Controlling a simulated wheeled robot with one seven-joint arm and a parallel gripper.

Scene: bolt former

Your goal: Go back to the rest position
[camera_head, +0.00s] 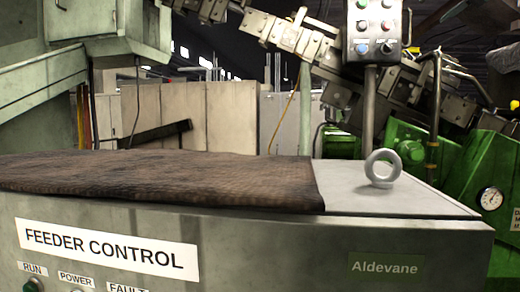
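My gripper and arm do not show in the head view, so I cannot see where the gripper is or whether it holds anything. The task names no other object. Closest to me stands a grey cabinet (250,240) labelled FEEDER CONTROL. A brown cloth or mat (170,180) covers the left and middle of its top. A grey metal ring (383,169) stands upright on the bare right part of the top.
A button box (374,30) on a post (369,105) rises behind the cabinet. A chain-like conveyor (290,35) slopes down to the right. Green machinery (475,170) with a gauge (491,198) is at right. A pale green machine (100,35) stands at upper left.

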